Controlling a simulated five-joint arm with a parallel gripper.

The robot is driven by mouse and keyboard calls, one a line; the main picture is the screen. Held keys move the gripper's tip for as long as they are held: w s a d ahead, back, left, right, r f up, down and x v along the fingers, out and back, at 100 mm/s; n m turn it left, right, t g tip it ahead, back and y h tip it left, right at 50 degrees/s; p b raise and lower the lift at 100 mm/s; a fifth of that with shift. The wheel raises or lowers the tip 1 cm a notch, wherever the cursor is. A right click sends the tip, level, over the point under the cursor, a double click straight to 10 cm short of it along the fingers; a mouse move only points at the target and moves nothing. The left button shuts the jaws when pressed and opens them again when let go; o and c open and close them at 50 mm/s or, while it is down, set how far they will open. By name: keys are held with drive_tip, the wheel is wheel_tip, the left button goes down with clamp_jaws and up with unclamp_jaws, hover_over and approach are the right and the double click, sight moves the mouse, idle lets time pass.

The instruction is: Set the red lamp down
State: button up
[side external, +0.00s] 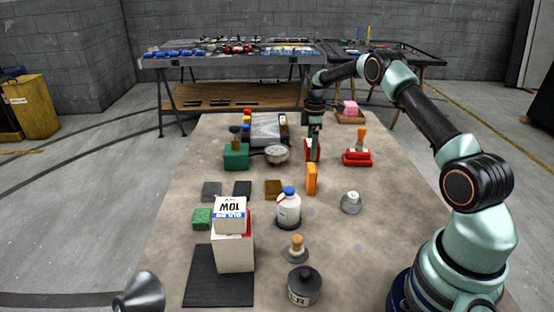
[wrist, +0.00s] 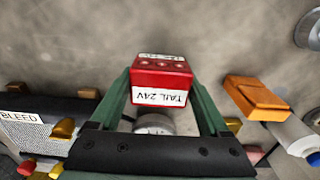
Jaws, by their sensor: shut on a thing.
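The red lamp (wrist: 161,80) has a white label reading "TAIL 24V". It is between the two green fingers of my gripper (wrist: 160,92) in the wrist view, and the fingers are shut on its sides. In the side external view the red lamp (side external: 308,151) shows partly behind my gripper (side external: 313,150), low over the far middle of the table (side external: 330,240). I cannot tell whether its underside touches the table top.
A round grey piece (side external: 277,155) is close left of the lamp. An orange block (side external: 311,180) stands in front of it, and a red base with an orange handle (side external: 357,158) is to its right. A green box (side external: 236,157) is farther left. Bare table lies at front right.

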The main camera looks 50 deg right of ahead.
drive_tip(key=shift+f, duration=1.05)
drive_tip(key=shift+f, duration=0.15)
drive_tip(key=o, duration=1.3)
wheel_tip(320, 180, up, 11)
drive_tip(key=shift+r, duration=0.2)
drive_tip(key=shift+a+r, duration=0.2)
drive_tip(key=shift+r, duration=0.45)
drive_tip(key=s+a+r+m+t, duration=0.2)
drive_tip(key=s+a+r+m, duration=0.25)
drive_tip(key=a+r, duration=0.9)
drive_tip(key=s+a+m+t, duration=0.1)
drive_tip(key=s+a, duration=0.3)
drive_tip(key=s, duration=0.1)
drive_tip(key=s+a+f+m+t, duration=0.1)
drive_tip(key=s+a+m, duration=0.1)
drive_tip(key=s+a, duration=0.2)
drive_tip(key=s+a+f+m+t, duration=0.1)
drive_tip(key=s+a, duration=0.4)
drive_tip(key=s, duration=0.2)
drive_tip(key=shift+s+f+m+t, duration=0.2)
drive_tip(key=shift+s+m+t, duration=0.05)
drive_tip(key=shift+t, duration=0.05)
